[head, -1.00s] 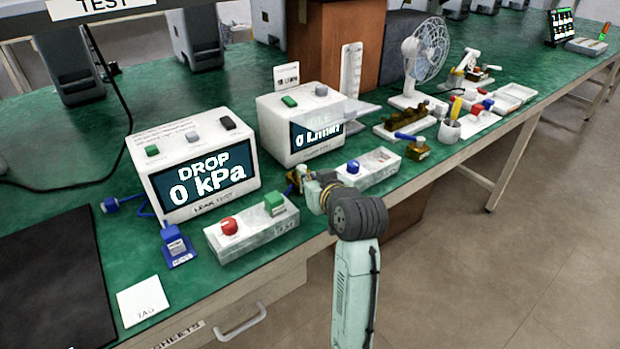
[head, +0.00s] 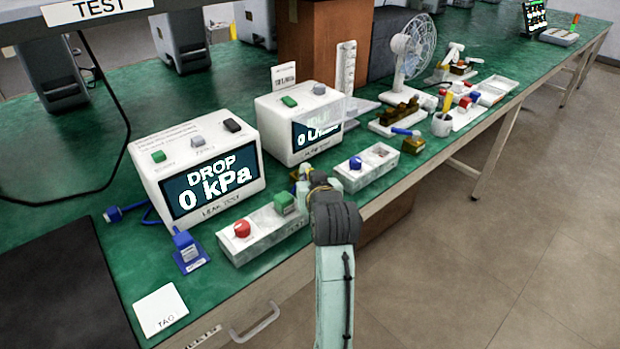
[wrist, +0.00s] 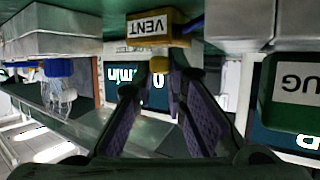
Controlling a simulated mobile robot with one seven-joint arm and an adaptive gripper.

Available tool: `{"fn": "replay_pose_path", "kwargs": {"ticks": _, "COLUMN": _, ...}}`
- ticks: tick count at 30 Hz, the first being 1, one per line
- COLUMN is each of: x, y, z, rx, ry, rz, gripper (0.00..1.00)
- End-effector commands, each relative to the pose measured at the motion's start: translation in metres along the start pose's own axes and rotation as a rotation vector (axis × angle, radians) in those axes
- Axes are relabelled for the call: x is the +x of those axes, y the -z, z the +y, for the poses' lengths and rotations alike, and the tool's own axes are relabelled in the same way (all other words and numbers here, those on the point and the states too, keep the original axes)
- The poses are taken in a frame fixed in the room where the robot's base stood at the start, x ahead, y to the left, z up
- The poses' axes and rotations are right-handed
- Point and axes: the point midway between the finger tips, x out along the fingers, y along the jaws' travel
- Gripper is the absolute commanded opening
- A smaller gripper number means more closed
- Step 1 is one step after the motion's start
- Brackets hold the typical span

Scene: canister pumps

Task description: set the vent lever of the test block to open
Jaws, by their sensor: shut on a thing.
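The test block (head: 262,238) is a long white block on the bench's front edge, with a red knob (head: 242,229) and a green plug (head: 284,202) on top. In the wrist view, which is upside down, a yellow block labelled VENT (wrist: 150,28) sits at top centre. A small yellow knob (wrist: 159,65), apparently the end of the vent lever, projects from it. My gripper (wrist: 160,80) has its fingers on either side of this knob and is shut on it. In the head view my gripper (head: 306,176) is at the block's right end, and my wrist hides the lever; its setting cannot be told.
The leak tester (head: 205,165) reads DROP 0 kPa behind the block. A second tester (head: 302,122) stands behind my gripper. A white block with a blue knob (head: 355,163) is close on the right. A blue fitting (head: 188,250) stands left of the test block.

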Motion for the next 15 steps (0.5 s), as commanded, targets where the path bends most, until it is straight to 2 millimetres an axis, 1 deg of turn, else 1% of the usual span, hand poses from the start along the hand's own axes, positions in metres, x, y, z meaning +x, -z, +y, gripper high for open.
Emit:
{"fn": "replay_pose_path", "kwargs": {"ticks": 14, "x": 0.0000, "y": 0.0006, "z": -0.0013, "rx": 0.001, "ry": -0.002, "rz": 0.002, "gripper": 0.00}}
{"fn": "replay_pose_path", "kwargs": {"ticks": 15, "x": 0.0000, "y": 0.0005, "z": -0.0014, "rx": 0.001, "ry": -0.002, "rz": 0.002, "gripper": 0.15}}
